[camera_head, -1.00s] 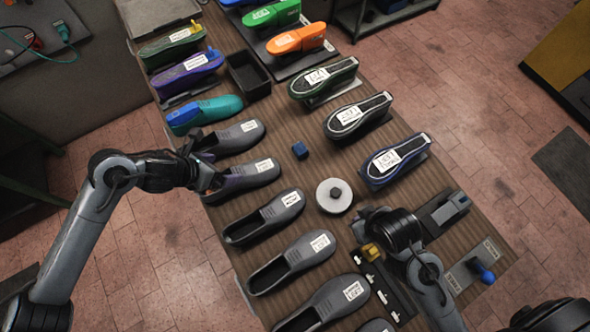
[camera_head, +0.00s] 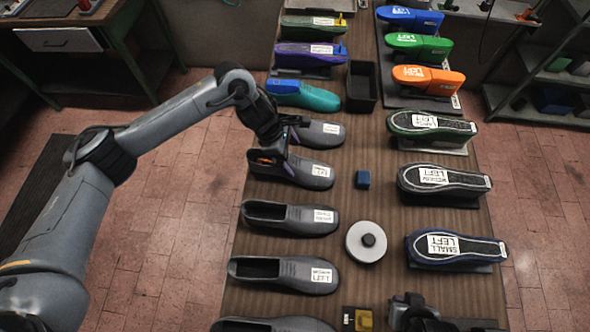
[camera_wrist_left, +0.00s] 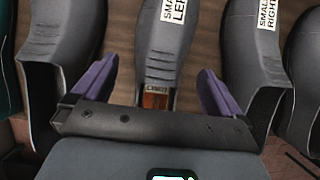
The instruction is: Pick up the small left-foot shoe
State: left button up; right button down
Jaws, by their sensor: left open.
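The fingers are spread, one on each side, with visible gaps to the shoe. In the head view this shoe (camera_head: 305,172) sits on the ribbed table, its heel opening partly behind my left gripper (camera_head: 268,155). My right wrist (camera_head: 405,308) shows only partly at the bottom edge; its fingers are unclear.
A grey shoe (camera_head: 322,133) stands close on one side and another grey shoe (camera_head: 290,217) on the other. A blue cube (camera_head: 362,179), a pale disc (camera_head: 367,242) and soles on stands, including a blue-edged one (camera_head: 455,248), are to the right. A black bin (camera_head: 362,86) stands farther back.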

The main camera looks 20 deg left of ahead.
aim_at(295, 164)
pick_arm(q)
jog(key=x, duration=0.2)
jog(key=b+x, duration=0.1)
jog(key=x, duration=0.1)
jog(key=shift+s+a+f, duration=0.15)
jog(key=shift+a, duration=0.05)
pick_arm(e)
jog(key=shift+d+f, duration=0.15)
jog(key=shift+f, duration=0.65)
pick_arm(q)
jog(key=shift+d+f+b, duration=0.25)
jog(key=shift+f+b, duration=0.15)
pick_arm(e)
jog(key=shift+d+f, duration=0.1)
jog(key=shift+f, duration=0.05)
pick_arm(q)
jog(key=shift+r, duration=0.1)
jog(key=c, duration=1.1)
